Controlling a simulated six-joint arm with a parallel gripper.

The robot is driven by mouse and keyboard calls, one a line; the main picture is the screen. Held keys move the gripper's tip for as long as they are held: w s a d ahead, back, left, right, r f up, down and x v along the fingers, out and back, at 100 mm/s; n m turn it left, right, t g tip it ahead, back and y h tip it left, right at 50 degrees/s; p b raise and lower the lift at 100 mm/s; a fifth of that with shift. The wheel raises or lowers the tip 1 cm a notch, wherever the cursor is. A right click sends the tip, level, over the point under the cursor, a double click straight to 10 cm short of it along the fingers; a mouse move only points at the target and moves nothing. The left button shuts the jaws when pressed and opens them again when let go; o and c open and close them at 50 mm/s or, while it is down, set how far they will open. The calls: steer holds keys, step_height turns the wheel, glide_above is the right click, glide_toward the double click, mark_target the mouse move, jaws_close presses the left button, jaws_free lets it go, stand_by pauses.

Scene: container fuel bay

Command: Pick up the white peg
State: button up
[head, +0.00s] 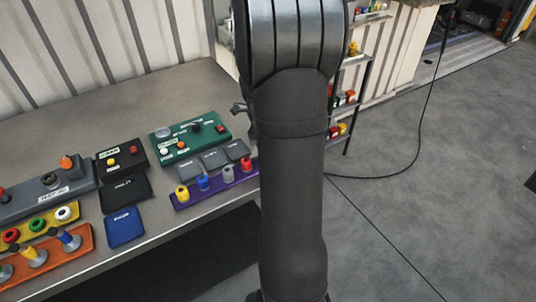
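A white round piece with a dark centre (64,213) sits at the right end of the yellow rack (45,231), on the grey bench at left; I cannot tell for sure that it is the white peg. A pale grey peg (227,174) stands in the purple rack (214,189), between a blue and a red one. A small dark part, perhaps my gripper (240,108), shows at the left edge of my arm, above the green box. My arm hides most of it, so its fingers and any hold are not clear.
The orange rack (62,261) holds yellow and blue pieces at front left. A green box (190,138), a black box (121,153) and a grey box (47,192) with knobs stand behind. Flat pouches (124,227) lie between. A shelf (349,100) stands behind my arm.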

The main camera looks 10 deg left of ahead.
steer(key=shift+d+f, duration=0.1)
steer(key=shift+f, duration=0.4)
steer(key=c, duration=1.1)
steer(key=shift+o, duration=0.2)
steer(key=shift+r, duration=0.15)
